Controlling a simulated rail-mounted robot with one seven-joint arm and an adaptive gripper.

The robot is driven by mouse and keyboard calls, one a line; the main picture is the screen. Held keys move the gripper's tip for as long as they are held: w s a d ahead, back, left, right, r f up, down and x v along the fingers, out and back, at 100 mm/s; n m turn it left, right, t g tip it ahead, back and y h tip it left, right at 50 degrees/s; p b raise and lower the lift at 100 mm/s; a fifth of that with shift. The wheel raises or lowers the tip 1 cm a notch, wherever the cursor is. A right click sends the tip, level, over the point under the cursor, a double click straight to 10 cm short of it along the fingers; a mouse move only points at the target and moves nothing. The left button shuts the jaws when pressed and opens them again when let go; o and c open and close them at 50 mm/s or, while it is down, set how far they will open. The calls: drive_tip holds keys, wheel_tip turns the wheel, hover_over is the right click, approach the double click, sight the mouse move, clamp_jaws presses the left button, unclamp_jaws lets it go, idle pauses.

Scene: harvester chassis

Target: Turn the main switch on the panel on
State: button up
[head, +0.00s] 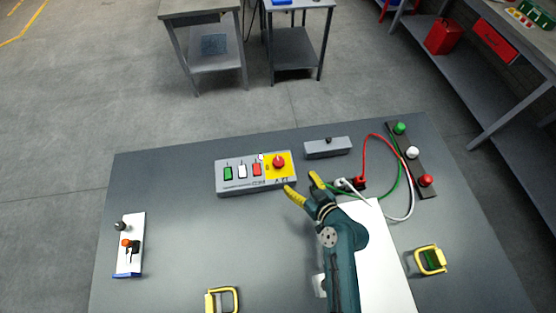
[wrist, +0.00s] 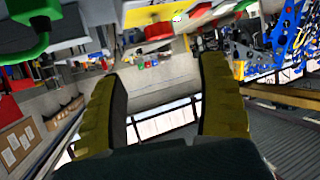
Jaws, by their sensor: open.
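The grey panel (head: 218,179) lies near the middle of the table. Its main switch is a red round knob (head: 279,161) on a yellow plate (head: 287,174) at the panel's right end. The knob's exact angle is too small to tell. My gripper (head: 302,184) is open and empty, its yellow fingers spread just in front and to the right of the panel's right end, apart from the knob. In the wrist view my gripper (wrist: 161,72) shows nothing between its fingers. A red knob (wrist: 158,31) below a yellow surface (wrist: 145,13) shows at the top there.
Left of the knob sit green (head: 228,173), white (head: 242,171) and red (head: 257,169) switches. A small grey box (head: 328,148) stands behind right. Cables run to a dark strip (head: 420,181) at the right. A white switch block (head: 129,260) is at left.

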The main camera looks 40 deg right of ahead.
sight(278, 160)
drive_tip(key=b+x, duration=0.1)
drive_tip(key=x, duration=1.3)
drive_tip(key=shift+r, duration=0.1)
